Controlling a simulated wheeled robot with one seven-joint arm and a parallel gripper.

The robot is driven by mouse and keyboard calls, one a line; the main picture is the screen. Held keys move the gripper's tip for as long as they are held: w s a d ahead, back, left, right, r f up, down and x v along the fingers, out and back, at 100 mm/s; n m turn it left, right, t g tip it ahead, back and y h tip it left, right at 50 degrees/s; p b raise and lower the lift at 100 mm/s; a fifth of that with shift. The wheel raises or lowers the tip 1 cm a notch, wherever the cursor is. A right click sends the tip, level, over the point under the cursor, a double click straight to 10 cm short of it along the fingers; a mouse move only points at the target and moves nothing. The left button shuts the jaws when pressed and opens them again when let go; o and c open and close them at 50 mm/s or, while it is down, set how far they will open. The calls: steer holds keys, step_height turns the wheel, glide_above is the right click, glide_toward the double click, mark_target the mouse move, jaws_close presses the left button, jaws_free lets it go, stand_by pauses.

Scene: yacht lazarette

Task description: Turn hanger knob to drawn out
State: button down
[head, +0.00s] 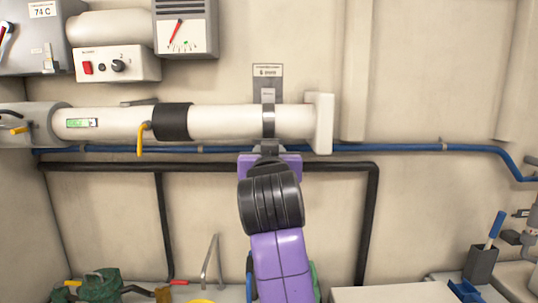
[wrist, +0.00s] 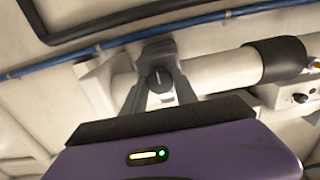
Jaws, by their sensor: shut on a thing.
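A grey metal hanger band (head: 268,122) circles the wide cream pipe (head: 225,122) below a wall plate labelled "6 mm" (head: 268,71). The hanger knob (wrist: 161,80), small, round and dark with a pale mark, shows on the pipe's underside in the wrist view. My gripper (head: 268,149) reaches up from below to the bottom of the band. In the wrist view my gripper's (wrist: 160,87) two grey fingers stand either side of the knob and are shut on it. In the head view the knob is hidden behind my gripper and wrist.
A blue pipe (head: 400,147) and a black pipe (head: 120,167) run along the wall just below the cream pipe. A yellow lever (head: 140,138) hangs left of the band. A white end flange (head: 320,123) stands right. Wall right of it is mostly bare.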

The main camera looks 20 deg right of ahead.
steer(key=shift+f, duration=0.25)
steer(key=c, duration=1)
jaws_free()
steer(key=shift+r, duration=0.15)
steer(key=b+v, duration=0.1)
steer(key=v, duration=0.6)
steer(key=shift+s, duration=0.35)
steer(key=shift+a+r, duration=0.1)
steer(key=shift+r, duration=0.05)
